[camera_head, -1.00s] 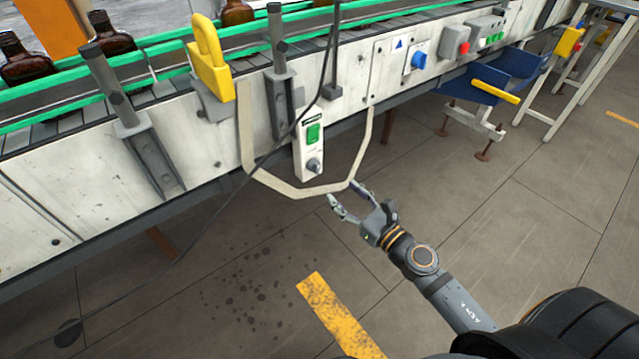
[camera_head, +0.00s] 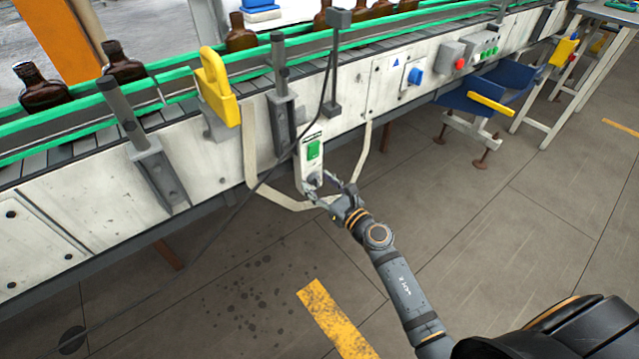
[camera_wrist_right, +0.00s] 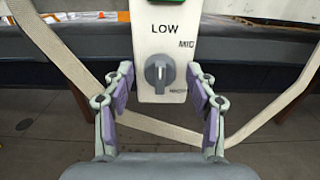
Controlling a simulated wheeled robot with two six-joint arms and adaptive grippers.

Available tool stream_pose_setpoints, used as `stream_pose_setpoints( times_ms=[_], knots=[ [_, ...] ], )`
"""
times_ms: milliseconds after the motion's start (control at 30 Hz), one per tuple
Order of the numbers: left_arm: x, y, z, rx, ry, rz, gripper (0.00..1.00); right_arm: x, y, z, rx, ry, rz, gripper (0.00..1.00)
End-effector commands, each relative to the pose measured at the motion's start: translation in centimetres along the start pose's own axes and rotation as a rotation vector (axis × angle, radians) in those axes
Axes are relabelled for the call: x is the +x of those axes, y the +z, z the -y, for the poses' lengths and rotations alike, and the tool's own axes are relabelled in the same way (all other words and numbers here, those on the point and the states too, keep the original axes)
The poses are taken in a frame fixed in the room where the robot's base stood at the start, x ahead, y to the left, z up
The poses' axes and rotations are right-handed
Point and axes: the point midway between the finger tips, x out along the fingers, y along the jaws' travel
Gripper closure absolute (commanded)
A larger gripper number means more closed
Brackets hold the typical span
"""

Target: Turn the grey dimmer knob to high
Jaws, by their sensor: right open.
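The grey dimmer knob (camera_wrist_right: 159,73) sits on the lower part of a white control box (camera_wrist_right: 166,42). In the wrist view its light pointer mark points up toward the LOW label; MID is at upper right, and a label at lower right is hard to read. My right gripper (camera_wrist_right: 160,84) is open, with one finger on each side of the knob and gaps between. In the head view the box (camera_head: 305,168) hangs on the conveyor's front, and my right gripper (camera_head: 322,190) is at its lower end, partly covering the knob (camera_head: 314,180). My left gripper is not in view.
A beige strap (camera_head: 250,150) loops below and around the box. A black cable (camera_head: 235,215) runs past it on the left. A yellow padlock-shaped part (camera_head: 217,90) and grey posts stand on the conveyor side. Amber bottles (camera_head: 123,65) stand on the belt.

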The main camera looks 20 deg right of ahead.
Motion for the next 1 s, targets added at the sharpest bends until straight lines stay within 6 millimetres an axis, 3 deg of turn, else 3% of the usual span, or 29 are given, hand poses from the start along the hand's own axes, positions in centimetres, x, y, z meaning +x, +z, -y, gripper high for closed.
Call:
stream_pose_setpoints(
  times_ms=[67,467,833,1000],
  knots=[
    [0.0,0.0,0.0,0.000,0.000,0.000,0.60,0.0,0.0,0.0,0.000,0.000,0.000,0.43],
    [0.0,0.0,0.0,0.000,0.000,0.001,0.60,-0.1,0.0,0.0,0.000,0.000,0.000,0.97],
    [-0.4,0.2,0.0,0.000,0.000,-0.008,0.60,-0.1,0.1,0.0,0.076,0.000,-0.001,0.97],
    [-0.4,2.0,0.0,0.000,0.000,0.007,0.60,-0.1,0.2,0.0,0.191,0.000,-0.001,0.97]
  ],
)
